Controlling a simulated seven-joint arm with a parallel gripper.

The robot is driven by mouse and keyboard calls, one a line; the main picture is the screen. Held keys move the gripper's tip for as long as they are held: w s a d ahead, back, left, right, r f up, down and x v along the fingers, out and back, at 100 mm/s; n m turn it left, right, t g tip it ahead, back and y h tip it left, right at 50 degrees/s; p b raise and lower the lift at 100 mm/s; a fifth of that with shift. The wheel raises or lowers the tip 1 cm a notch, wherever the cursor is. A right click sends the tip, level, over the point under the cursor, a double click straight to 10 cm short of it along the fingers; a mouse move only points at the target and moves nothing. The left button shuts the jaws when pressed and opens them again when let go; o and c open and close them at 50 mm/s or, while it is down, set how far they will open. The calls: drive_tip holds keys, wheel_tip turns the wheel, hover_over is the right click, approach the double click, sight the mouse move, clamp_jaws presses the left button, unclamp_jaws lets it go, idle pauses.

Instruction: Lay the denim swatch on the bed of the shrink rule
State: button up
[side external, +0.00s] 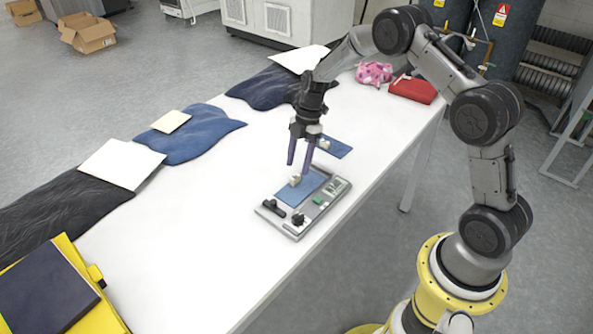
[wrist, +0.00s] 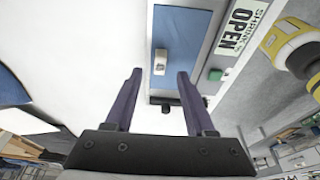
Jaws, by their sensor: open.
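The shrink rule is a grey device (side external: 289,234) near the middle of the white table; its frame and "SHRINK % OPEN" label (wrist: 240,27) show in the wrist view. A blue denim swatch (side external: 311,182) lies flat on its bed, with a small pale block (side external: 294,180) on top. Both swatch (wrist: 183,22) and block (wrist: 160,62) show in the wrist view. My gripper (side external: 298,169) is open and empty, pointing down just above the block. In the wrist view its fingers (wrist: 159,76) stand apart, either side of the block's line.
Folded denim (side external: 205,133) and dark cloths lie along the far edge. A red pouch (side external: 413,89) and pink cloth (side external: 373,73) sit at the back right. Table left of the rule is clear.

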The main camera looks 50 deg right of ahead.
wheel_tip(320, 180, up, 21)
drive_tip(key=s+a+n+t, duration=0.1)
drive_tip(key=s+a+t, duration=0.1)
drive_tip(key=s+a+r+m+t+h, duration=0.2)
drive_tip(key=s+a+r, duration=0.2)
drive_tip(key=s+r, duration=0.45)
drive_tip(key=s+a+r+m+t, duration=0.15)
drive_tip(key=s+m, duration=0.25)
drive_tip(key=s, duration=0.6)
drive_tip(key=s+d+f+m+h, duration=0.1)
drive_tip(key=s+f+m, duration=0.5)
drive_tip(key=s+m, duration=0.4)
drive_tip(key=m, duration=0.3)
drive_tip(key=shift+s+f, duration=0.15)
